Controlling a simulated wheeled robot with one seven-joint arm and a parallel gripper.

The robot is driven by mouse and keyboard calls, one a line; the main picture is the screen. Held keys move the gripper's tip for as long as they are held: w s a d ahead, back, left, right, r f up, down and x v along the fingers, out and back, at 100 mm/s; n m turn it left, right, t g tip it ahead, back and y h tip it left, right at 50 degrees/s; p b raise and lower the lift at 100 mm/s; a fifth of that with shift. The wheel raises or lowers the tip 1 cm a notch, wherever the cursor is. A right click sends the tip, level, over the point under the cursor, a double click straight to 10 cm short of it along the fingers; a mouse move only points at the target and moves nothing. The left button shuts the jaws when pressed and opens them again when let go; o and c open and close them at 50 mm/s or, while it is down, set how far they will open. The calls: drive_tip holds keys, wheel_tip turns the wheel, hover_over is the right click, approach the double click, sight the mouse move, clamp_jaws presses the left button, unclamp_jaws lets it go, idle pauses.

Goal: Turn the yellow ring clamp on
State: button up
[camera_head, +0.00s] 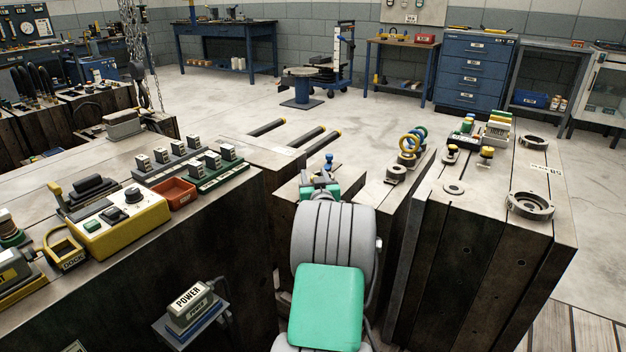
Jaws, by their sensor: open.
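A yellow ring (410,142) stands upright between a green ring and a blue ring, above a small round grey base on the narrow block right of centre. It looks like the yellow ring clamp; its setting is too small to tell. My gripper (321,188) is partly seen past my grey and green arm, over the narrow block left of the rings. It is open and apart from the yellow ring. My arm hides much of the gripper, and its fingertips are hard to make out.
A blue knob (328,159) stands just beyond my gripper. Yellow-topped knobs (487,153) and a grey flange (530,206) sit on the right block. A yellow control box (120,222) and a red tray (173,193) are on the left bench. Open floor lies behind.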

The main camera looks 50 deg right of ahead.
drive_tip(key=shift+w+d, duration=0.15)
drive_tip(key=shift+w, duration=0.05)
drive_tip(key=shift+c, duration=0.5)
clamp_jaws()
